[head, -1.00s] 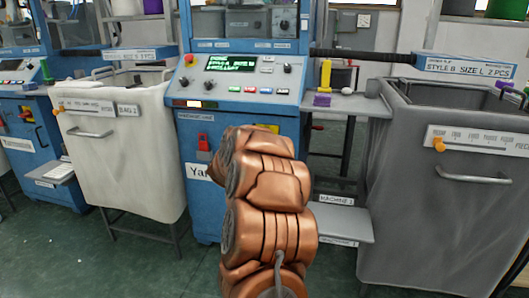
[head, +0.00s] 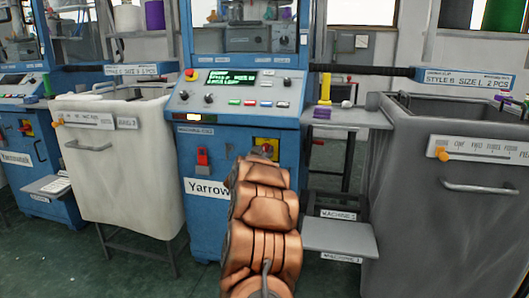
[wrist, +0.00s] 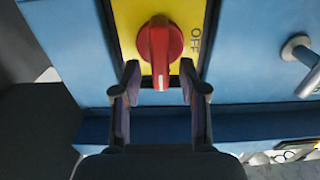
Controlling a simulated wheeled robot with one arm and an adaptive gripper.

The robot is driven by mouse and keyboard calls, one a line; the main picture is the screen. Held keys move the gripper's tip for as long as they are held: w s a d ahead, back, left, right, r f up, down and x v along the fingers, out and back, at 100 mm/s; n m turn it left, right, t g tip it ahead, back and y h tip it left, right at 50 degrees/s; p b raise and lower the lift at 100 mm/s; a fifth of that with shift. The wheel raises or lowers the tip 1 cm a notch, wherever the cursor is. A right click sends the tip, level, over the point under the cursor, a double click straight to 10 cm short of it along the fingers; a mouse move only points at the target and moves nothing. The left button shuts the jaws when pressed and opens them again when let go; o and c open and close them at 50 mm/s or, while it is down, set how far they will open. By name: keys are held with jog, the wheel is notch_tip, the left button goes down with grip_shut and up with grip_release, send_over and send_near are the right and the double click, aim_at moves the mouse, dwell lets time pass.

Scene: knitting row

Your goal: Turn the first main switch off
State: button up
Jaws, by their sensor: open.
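The main switch is a red knob (wrist: 162,48) on a yellow plate (wrist: 128,22), on the blue machine front. Its handle points down in the wrist view, and the word OFF is printed sideways to its right. In the head view the yellow plate (head: 267,144) shows on the middle machine, its lower part covered by my arm. My gripper (wrist: 160,76) is open, with one fingertip on each side of the handle's lower end. A gap shows on both sides. The gripper is mostly hidden behind my arm in the head view.
A red part (head: 202,157) sits on the panel left of the switch. A metal knob (wrist: 297,48) is at the right in the wrist view. A white bin (head: 130,175) stands left and a grey bin (head: 440,220) right. A low shelf (head: 340,238) juts out at right.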

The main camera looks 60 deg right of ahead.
jog(key=shift+w+d, duration=0.3)
jog(key=shift+d, duration=0.35)
grip_shut()
